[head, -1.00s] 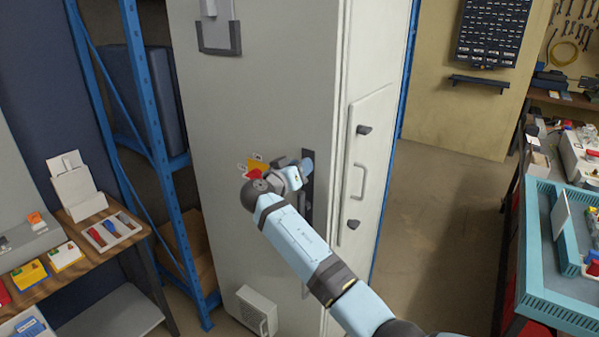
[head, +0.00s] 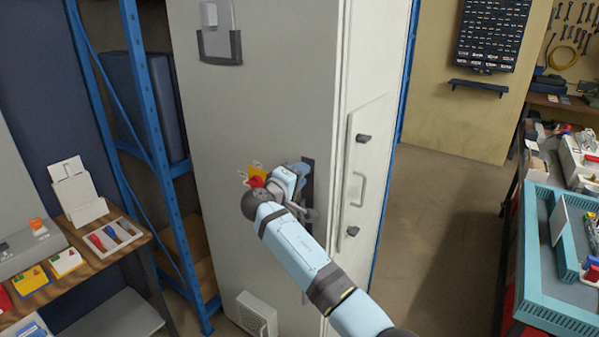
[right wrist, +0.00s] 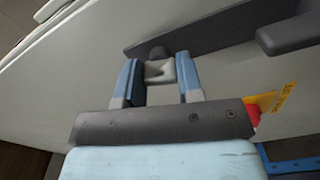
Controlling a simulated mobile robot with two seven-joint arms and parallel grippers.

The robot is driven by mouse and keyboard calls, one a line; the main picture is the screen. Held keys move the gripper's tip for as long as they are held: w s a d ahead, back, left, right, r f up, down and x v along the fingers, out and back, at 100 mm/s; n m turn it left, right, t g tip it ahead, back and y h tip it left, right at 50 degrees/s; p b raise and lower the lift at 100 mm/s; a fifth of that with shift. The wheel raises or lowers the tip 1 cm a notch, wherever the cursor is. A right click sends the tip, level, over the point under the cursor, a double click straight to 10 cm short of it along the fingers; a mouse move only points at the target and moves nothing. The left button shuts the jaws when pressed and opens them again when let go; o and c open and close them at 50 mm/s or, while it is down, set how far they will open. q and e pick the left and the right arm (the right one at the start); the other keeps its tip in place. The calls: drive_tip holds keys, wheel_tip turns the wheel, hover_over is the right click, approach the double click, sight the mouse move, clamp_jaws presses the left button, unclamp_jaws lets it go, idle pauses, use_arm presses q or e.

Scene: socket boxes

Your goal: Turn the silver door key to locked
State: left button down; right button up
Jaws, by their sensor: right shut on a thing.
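The silver door key (right wrist: 160,71) shows in the right wrist view as a light grey block in front of a dark round part on the lock plate. My right gripper (right wrist: 160,82) has one blue finger on each side of it and is shut on it. In the head view, my right gripper (head: 301,172) is at the dark lock plate (head: 308,178) on the grey cabinet door, and my wrist hides the key there. The key's exact angle is hard to tell. My left gripper is not in view.
A dark door handle (right wrist: 288,34) sits on the same plate, close to my gripper. A red knob on a yellow plate (head: 259,172) is just left of my wrist. Blue shelving (head: 160,150) stands left of the cabinet (head: 265,100). The floor to the right is clear.

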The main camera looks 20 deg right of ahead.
drive_tip(key=shift+n+p, duration=0.6)
drive_tip(key=shift+n, duration=0.7)
drive_tip(key=o, duration=0.9)
drive_tip(key=shift+o, duration=0.2)
drive_tip(key=b+v, duration=0.3)
drive_tip(key=v, duration=1)
drive_tip(key=shift+s+a, duration=0.25)
drive_tip(key=shift+a, duration=0.05)
